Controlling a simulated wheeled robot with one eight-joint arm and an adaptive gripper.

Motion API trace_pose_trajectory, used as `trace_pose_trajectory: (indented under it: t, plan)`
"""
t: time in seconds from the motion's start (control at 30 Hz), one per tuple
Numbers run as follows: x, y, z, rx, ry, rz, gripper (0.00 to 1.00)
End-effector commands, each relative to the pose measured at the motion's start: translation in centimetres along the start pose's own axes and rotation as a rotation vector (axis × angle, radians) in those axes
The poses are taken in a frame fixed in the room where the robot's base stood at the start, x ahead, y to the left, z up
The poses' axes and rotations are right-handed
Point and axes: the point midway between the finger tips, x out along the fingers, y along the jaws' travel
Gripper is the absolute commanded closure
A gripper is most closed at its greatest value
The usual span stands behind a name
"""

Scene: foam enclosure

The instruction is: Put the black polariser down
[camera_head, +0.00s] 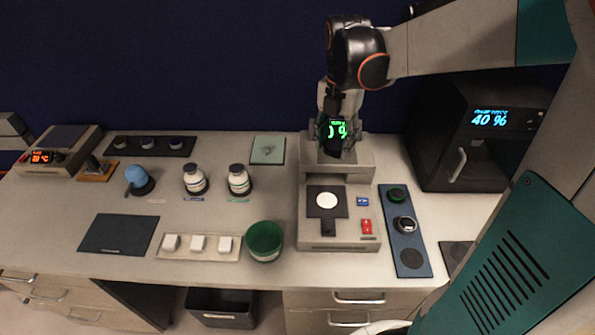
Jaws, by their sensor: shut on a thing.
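My gripper (338,148) is at the top of the grey instrument (309,167), in front of its dark head with a green, partly covered percent display. The fingers are shut on a small dark thing, which I take to be the black polariser; its outline is hard to tell from the dark parts around it. A black plate with a white disc (327,201) lies on the instrument's stage.
A black cabinet (450,150) reading 40 % stands at the right. Left are a green bowl (265,240), white blocks on a strip (198,243), two jars (239,181), a blue-topped piece (137,177) and a dark mat (119,234). Bare bench lies between them.

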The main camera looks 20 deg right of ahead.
Motion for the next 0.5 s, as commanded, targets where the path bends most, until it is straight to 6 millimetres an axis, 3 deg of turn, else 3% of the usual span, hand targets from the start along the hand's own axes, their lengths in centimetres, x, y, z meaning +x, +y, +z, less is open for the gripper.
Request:
trace_pose_trajectory:
  t: [0.17,0.5]
  plan:
    - [1.6,-0.1,0.2,0.002,0.0,0.0,0.78]
    - [9.9,-0.1,0.2,0.002,0.0,0.0,0.78]
